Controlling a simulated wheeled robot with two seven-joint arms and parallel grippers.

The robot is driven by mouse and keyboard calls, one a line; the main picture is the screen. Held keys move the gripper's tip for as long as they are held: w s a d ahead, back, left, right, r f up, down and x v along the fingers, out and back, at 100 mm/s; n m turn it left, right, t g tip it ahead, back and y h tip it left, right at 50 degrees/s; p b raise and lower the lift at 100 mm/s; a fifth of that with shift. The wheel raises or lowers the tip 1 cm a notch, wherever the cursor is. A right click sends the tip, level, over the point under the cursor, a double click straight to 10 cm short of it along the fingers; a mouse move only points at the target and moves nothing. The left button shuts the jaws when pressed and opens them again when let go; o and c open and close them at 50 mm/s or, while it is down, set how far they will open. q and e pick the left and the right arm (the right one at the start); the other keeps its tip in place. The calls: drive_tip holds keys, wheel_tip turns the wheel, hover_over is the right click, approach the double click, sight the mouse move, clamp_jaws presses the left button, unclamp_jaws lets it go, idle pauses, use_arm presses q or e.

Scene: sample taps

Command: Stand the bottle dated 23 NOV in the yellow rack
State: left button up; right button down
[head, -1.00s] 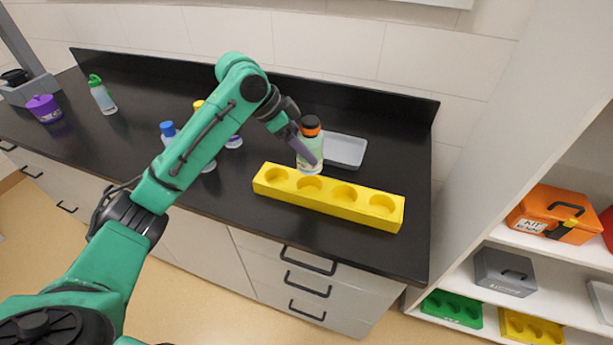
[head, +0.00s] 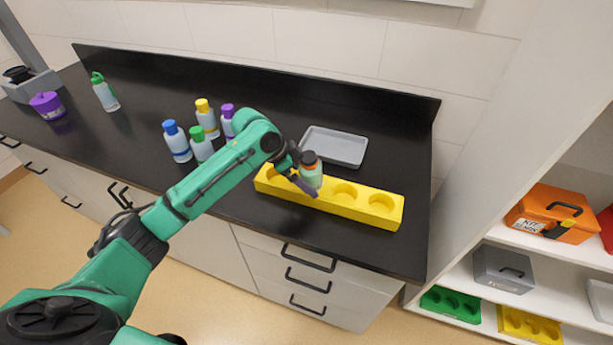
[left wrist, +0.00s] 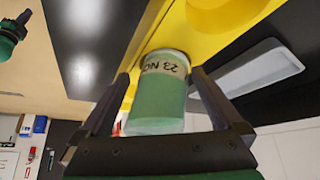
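The bottle dated 23 NOV (head: 313,176) has pale green contents and a dark cap with orange. Its label (left wrist: 163,66) reads upside down in the left wrist view. My left gripper (head: 306,190) has a finger on each side of the bottle and looks shut on it. The bottle is at the second hole from the left of the yellow rack (head: 364,217). The gripper and bottle cover that hole, so I cannot tell whether the base is inside it. The two right holes are empty. The rack also shows in the left wrist view (left wrist: 185,30). My right gripper is out of view.
Bottles with blue (head: 177,142), green (head: 200,145), yellow (head: 206,118) and purple (head: 227,122) caps stand left of the rack. A grey tray (head: 335,146) lies behind it. A green-topped bottle (head: 105,94) and purple jar (head: 46,105) stand far left.

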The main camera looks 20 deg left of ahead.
use_arm(q)
drive_tip(key=shift+a+r, duration=0.15)
drive_tip(key=shift+a, duration=0.1)
drive_tip(key=v, duration=0.2)
drive_tip(key=b+v, duration=0.1)
drive_tip(key=v, duration=0.1)
drive_tip(key=w+v, duration=0.1)
drive_tip(key=v, duration=0.1)
drive_tip(key=shift+a, duration=0.15)
drive_tip(key=v, duration=0.5)
drive_tip(key=shift+s+r+b, duration=0.1)
drive_tip(key=shift+r+b, duration=0.05)
drive_tip(key=shift+b, duration=0.25)
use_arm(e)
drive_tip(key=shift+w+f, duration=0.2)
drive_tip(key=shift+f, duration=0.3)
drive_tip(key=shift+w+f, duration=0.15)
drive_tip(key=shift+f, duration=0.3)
